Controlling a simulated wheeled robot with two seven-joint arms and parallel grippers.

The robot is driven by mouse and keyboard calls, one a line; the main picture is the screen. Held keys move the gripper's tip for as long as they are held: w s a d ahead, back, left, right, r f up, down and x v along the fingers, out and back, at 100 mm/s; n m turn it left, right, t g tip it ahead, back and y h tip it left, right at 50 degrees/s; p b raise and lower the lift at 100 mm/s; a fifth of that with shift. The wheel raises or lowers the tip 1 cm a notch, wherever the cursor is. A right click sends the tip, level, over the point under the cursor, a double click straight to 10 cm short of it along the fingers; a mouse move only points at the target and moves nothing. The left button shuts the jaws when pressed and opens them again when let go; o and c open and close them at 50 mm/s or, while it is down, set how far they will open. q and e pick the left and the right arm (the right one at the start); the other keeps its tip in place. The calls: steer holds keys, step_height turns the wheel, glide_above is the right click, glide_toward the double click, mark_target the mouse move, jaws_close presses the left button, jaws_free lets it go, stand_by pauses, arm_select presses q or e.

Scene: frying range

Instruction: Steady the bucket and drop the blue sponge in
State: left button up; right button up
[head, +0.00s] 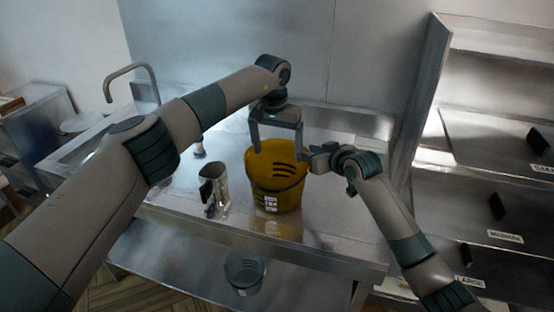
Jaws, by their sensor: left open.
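A yellow bucket (277,196) with dark slots in its far inner wall and a white label stands upright on the steel counter. My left gripper (277,150) points down over the bucket's mouth, its two fingers spread apart with nothing visible between them. My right gripper (318,160) is at the bucket's right rim, seeming to touch it; whether its jaws are closed on the rim is unclear. I see no blue sponge; the bottom of the bucket is hidden behind its front wall.
A shiny metal jug (213,189) stands left of the bucket. A sink with a curved tap (134,70) is at the far left. Labelled shelves (480,200) rise at right. The counter's front strip is clear.

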steer(key=b+v, duration=0.3)
steer(key=v, duration=1.1)
steer(key=shift+s, duration=0.1)
